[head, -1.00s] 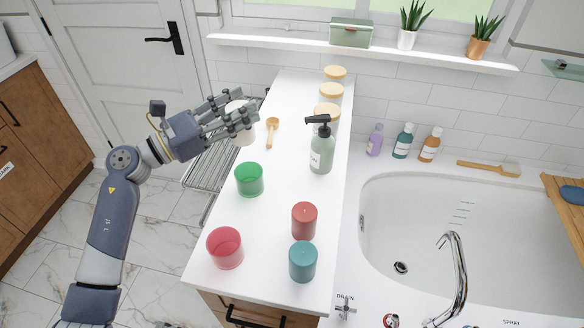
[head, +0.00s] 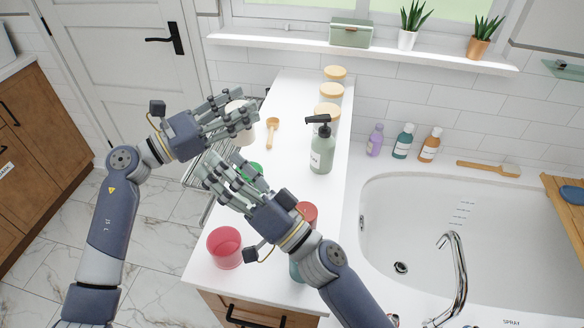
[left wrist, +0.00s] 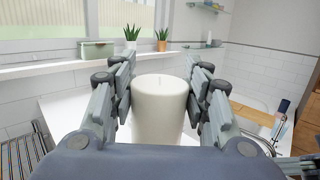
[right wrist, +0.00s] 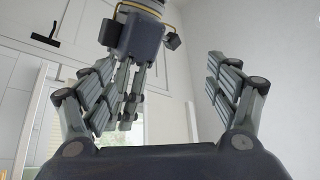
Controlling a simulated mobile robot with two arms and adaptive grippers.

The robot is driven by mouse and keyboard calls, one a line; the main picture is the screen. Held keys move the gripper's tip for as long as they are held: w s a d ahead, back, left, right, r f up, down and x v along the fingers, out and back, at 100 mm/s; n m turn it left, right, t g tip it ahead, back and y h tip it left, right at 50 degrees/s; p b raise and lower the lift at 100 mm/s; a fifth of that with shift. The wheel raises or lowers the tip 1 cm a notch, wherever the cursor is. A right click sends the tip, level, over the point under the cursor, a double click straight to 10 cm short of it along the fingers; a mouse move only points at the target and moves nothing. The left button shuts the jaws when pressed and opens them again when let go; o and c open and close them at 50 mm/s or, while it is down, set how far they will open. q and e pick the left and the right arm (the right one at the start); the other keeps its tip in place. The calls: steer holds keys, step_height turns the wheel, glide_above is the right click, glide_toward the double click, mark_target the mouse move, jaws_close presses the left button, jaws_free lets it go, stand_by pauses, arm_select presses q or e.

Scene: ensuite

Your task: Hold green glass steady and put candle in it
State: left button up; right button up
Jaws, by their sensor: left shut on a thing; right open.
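My left gripper (head: 230,118) is shut on a white candle (left wrist: 160,105), held upright between its fingers at the counter's left edge. In the head view the candle (head: 245,134) is partly covered by the fingers. The green glass (head: 257,170) stands on the white counter, mostly hidden behind my right gripper (head: 222,178). My right gripper is open, with its fingers over and in front of the glass; I cannot tell if they touch it. In the right wrist view the space between the right fingers (right wrist: 175,95) shows no glass, and my left gripper is beyond.
A red glass (head: 225,248), a red candle (head: 307,213) and a teal candle (head: 295,270) are at the counter's near end, the candles partly covered by my right arm.

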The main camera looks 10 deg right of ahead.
steer(key=w+d+r+m+t+h, duration=0.2)
steer(key=w+d+r+m+h, duration=0.1)
steer(key=w+d+m, duration=0.4)
steer(key=w+d+r+m+t+h, duration=0.2)
steer(key=w+d+r+m, duration=0.15)
steer(key=d, duration=0.45)
steer(key=a+f+n+g+y, duration=0.65)
steer(key=n+g, duration=0.25)
steer(key=n, duration=0.7)
steer(key=d+f+n+g+h, duration=0.1)
steer(key=f+n+g, duration=0.1)
steer(key=f+n, duration=0.1)
steer(key=d+f+n+g+h, duration=0.2)
steer(key=f+n, duration=0.1)
steer(key=f, duration=0.2)
steer(key=s+d+f+n+g+h, duration=0.1)
steer(key=d+f+n+g, duration=0.1)
steer(key=f+n, duration=0.1)
steer(key=shift+f+h, duration=0.25)
steer(key=shift+f, duration=0.6)
steer(key=x, duration=1.1)
steer(key=shift+a+f, duration=0.3)
steer(key=shift+a, duration=0.05)
steer(key=shift+s, duration=0.1)
steer(key=shift+c, duration=0.5)
steer(key=c, duration=1.1)
